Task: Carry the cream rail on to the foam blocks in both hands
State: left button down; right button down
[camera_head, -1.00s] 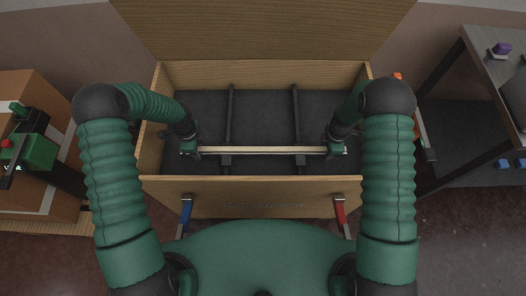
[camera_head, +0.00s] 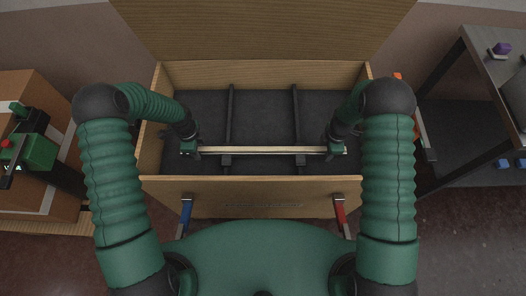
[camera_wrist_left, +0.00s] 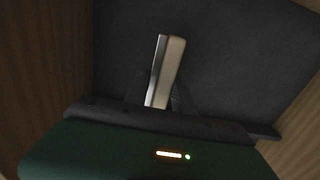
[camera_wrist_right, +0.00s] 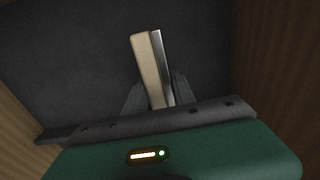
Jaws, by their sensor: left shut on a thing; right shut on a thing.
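The cream rail (camera_head: 262,150) lies level across the inside of the wooden box in the head view, running left to right. My left gripper (camera_head: 190,148) is shut on its left end, and my right gripper (camera_head: 336,149) is shut on its right end. In the left wrist view the rail (camera_wrist_left: 166,72) stands out between the fingers. In the right wrist view the rail (camera_wrist_right: 152,68) does the same. Dark foam strips (camera_head: 230,105) (camera_head: 296,105) run front to back on the box floor. They pass under the rail, and I cannot tell whether it touches them.
The wooden box (camera_head: 240,190) has a raised lid (camera_head: 262,30) behind and walls close outside both grippers. A table (camera_head: 490,50) stands right, a brown carton (camera_head: 62,95) left.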

pick_arm(q)
jog(key=shift+w+r, duration=0.1)
jog(key=shift+r, duration=0.1)
pick_arm(e)
jog(key=shift+r, duration=0.1)
